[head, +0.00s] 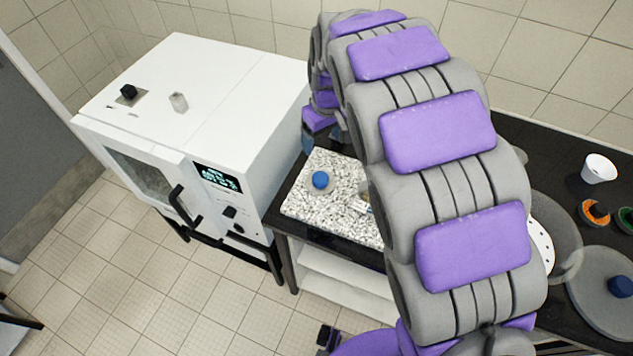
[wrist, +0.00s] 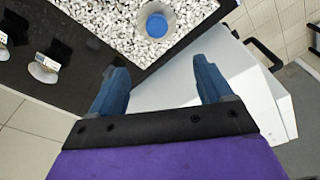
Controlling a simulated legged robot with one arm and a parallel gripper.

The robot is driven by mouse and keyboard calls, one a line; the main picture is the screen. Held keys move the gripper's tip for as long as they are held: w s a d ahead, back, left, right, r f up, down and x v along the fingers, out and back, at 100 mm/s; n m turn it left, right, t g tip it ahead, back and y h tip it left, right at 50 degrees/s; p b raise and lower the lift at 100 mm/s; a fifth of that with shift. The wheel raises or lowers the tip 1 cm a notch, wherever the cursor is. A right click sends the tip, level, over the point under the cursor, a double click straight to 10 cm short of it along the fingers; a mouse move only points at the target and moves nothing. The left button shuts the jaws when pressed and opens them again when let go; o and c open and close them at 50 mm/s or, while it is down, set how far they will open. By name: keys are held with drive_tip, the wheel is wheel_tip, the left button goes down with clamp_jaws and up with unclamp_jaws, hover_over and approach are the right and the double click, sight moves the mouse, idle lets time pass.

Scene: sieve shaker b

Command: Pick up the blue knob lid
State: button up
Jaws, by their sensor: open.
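A small blue knob (head: 320,179) sits on a round clear or grey piece on the speckled white slab (head: 297,206), left of my arm. In the wrist view the blue knob (wrist: 156,25) is at the top centre, with the grey translucent round piece around it. My gripper (wrist: 160,67) is open and empty; its two blue fingers are apart, and the knob appears beyond their tips. In the head view my arm hides part of the slab. A second, darker blue knob (head: 621,287) is on a large translucent disc (head: 590,305) at the far right.
A white oven-like cabinet (head: 215,100) with a black handle stands left of the dark bench (head: 520,140). A white cup (head: 599,168) and an orange-and-black item (head: 595,212) are at the right. Two small labelled items (wrist: 43,68) sit on the bench left of the slab.

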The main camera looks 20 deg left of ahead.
drive_tip(key=b, duration=0.2)
hover_over(320, 176)
drive_tip(key=f, duration=0.8)
drive_tip(key=s+f, duration=0.1)
drive_tip(key=f, duration=0.3)
drive_tip(key=shift+w+d+f+b, duration=0.1)
drive_tip(key=shift+f+b, duration=0.15)
drive_tip(key=shift+f, duration=0.65)
drive_tip(key=shift+w+f+b, duration=0.15)
drive_tip(key=shift+f+b, duration=0.05)
drive_tip(key=shift+f, duration=0.65)
drive_tip(key=shift+w+d+f+b, duration=0.1)
drive_tip(key=shift+f+b, duration=0.15)
drive_tip(key=shift+f, duration=0.65)
drive_tip(key=c, duration=1.1)
drive_tip(key=shift+r, duration=0.1)
